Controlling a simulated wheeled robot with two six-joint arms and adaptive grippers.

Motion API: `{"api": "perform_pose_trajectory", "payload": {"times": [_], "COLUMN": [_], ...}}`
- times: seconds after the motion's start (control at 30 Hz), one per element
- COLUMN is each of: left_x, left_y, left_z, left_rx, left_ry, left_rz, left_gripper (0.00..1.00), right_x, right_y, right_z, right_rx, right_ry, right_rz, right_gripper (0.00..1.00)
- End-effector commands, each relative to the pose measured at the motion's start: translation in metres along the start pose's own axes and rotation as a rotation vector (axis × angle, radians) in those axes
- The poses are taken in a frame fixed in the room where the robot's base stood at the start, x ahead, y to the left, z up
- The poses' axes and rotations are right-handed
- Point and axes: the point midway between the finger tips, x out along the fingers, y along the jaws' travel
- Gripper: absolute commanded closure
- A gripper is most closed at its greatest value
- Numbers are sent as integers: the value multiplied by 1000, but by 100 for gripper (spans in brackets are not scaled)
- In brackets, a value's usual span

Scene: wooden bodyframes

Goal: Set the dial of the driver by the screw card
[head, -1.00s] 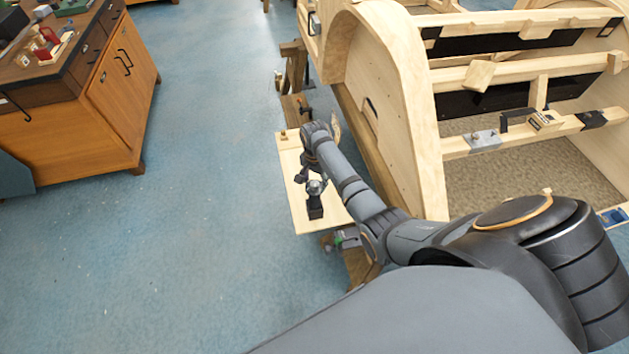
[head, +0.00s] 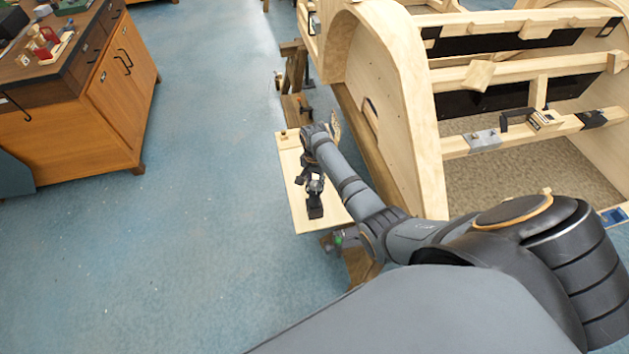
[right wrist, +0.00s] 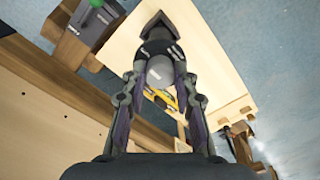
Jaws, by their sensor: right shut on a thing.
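The driver (head: 315,211) is dark and stands on a pale wooden board (head: 294,205) beside the large wooden frame. In the right wrist view its black end (right wrist: 160,25) points up the picture, and its pale grey round dial (right wrist: 160,74) sits between my fingers. My right gripper (right wrist: 160,62) is shut on the dial, one finger on each side. In the head view my right gripper (head: 314,179) is small and partly covers the driver. The dial's marks are too small to read. I cannot make out the screw card. My left gripper is out of view.
The curved wooden frame (head: 390,110) stands close to the right of the board. A wooden cabinet (head: 110,110) stands at the left. The blue floor between is clear.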

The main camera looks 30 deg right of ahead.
Motion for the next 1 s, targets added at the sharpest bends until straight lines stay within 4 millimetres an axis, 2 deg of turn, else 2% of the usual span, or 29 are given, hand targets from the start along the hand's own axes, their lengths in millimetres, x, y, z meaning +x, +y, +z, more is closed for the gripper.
{"api": "perform_pose_trajectory", "payload": {"times": [0.27, 1.0], "left_x": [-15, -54], "left_y": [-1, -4], "left_z": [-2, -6], "left_rx": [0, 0], "left_ry": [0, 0], "left_rz": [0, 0], "left_gripper": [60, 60], "right_x": [-3, -3], "right_y": [0, -1], "right_z": [0, 0], "right_rx": [-144, -838], "right_ry": [-1, -1], "right_rz": [1, 0], "right_gripper": [100, 100]}}
